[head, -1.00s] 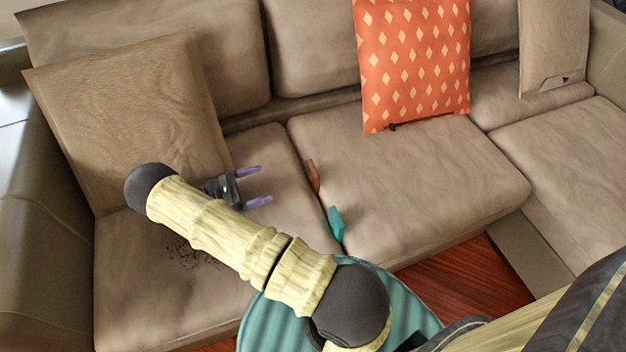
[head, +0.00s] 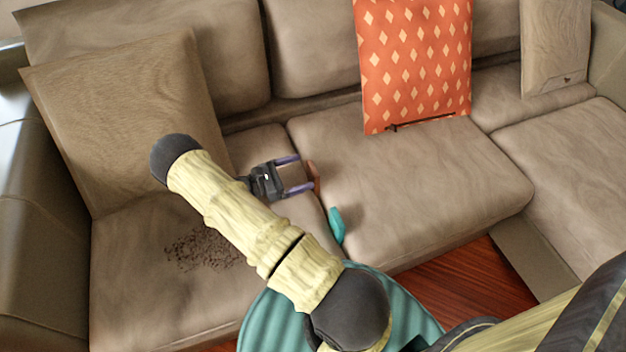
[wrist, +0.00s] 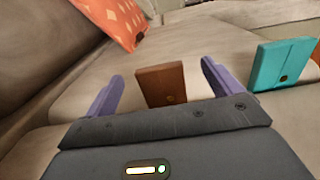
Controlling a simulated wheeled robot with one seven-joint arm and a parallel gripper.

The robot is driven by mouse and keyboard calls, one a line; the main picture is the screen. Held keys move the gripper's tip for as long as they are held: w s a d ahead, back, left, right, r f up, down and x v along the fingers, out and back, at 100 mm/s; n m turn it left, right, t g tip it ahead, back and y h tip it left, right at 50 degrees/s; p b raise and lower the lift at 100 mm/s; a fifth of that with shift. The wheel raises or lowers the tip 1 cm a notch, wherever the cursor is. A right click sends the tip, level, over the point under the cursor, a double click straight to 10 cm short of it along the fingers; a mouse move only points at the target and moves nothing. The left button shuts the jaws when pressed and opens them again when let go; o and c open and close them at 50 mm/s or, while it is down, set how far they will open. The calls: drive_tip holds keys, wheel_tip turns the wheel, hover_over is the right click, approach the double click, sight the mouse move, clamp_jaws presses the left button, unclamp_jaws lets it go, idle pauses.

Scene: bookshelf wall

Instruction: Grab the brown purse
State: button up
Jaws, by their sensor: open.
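The brown purse (head: 314,177) is a small flat piece standing near the gap between two seat cushions of the sofa. In the wrist view the brown purse (wrist: 162,84) shows as an upright brown rectangle with a small round clasp, just beyond and between the fingertips. My gripper (head: 298,174) is open, with purple fingers pointing at the purse from the left. In the wrist view my gripper (wrist: 160,78) has nothing clearly between its fingers. Whether a finger touches the purse cannot be told.
A teal purse-like item (head: 336,225) stands close by, right of the brown one in the wrist view (wrist: 281,65). An orange diamond-patterned pillow (head: 414,62) leans on the backrest. A teal round ribbed object (head: 262,322) is in front of the sofa. The middle cushion (head: 430,180) is mostly clear.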

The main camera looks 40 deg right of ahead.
sight(310, 169)
drive_tip(key=x, duration=0.2)
drive_tip(key=f+b+x, duration=0.1)
drive_tip(key=x, duration=0.1)
drive_tip(key=shift+w+d+b, duration=0.15)
drive_tip(key=shift+d+b, duration=0.15)
drive_tip(key=shift+d, duration=0.05)
drive_tip(key=shift+d+r, duration=0.15)
drive_tip(key=shift+d, duration=0.15)
drive_tip(key=c, duration=1.4)
wheel_tip(310, 169, up, 10)
drive_tip(key=p, duration=0.3)
